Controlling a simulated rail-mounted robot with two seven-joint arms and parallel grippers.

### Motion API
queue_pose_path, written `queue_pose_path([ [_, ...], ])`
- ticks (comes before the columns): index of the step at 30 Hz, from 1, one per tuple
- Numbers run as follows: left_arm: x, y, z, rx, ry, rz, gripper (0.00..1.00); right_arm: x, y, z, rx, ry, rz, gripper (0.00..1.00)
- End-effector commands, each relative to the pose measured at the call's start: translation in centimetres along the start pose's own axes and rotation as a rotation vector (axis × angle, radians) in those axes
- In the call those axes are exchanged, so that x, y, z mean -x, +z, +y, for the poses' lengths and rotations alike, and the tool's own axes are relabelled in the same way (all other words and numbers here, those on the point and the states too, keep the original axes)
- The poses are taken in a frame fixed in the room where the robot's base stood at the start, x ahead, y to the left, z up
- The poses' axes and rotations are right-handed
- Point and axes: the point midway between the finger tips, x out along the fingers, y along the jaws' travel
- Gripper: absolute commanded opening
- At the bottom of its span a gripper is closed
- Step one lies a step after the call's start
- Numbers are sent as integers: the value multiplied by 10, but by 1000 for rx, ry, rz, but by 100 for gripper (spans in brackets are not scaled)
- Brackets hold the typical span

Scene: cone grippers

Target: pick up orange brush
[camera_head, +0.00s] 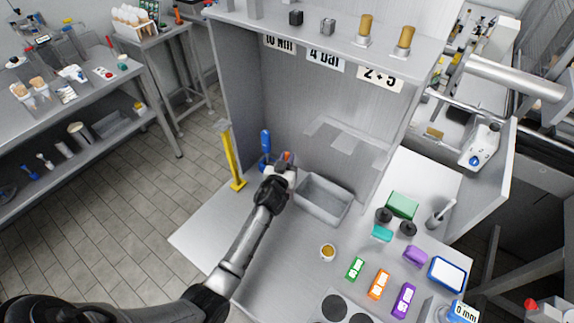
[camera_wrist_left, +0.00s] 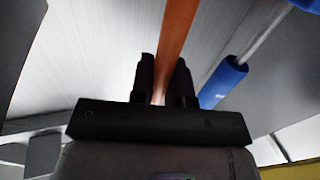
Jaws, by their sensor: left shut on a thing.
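The orange brush (camera_wrist_left: 178,28) shows in the left wrist view as a long orange handle running from the top edge down between my left fingers. My left gripper (camera_wrist_left: 165,85) is shut on this handle. In the head view my left gripper (camera_head: 287,170) is at the back left of the bench, beside the grey bin. Only a small orange piece of the brush (camera_head: 288,156) shows there, and the gripper hides the rest. I cannot tell whether the brush is clear of its holder. My right gripper is in neither view.
A blue-handled tool (camera_head: 266,140) stands close beside the gripper; its blue grip (camera_wrist_left: 222,82) is right of the fingers. A grey bin (camera_head: 323,200) is to the right. A yellow post (camera_head: 233,160) stands left. Coloured blocks and a small cup (camera_head: 327,252) occupy the front right.

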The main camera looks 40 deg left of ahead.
Motion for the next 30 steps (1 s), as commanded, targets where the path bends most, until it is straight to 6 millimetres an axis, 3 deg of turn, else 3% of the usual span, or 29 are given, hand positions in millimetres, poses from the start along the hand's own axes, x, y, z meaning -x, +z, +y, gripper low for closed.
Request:
queue_pose_path([
  [5,0,-7,0,-2,-1,2,0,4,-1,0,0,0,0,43],
  [21,0,-89,-1,-1,-1,3,0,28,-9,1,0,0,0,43],
  [30,0,-100,0,0,0,0,0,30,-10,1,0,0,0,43],
])
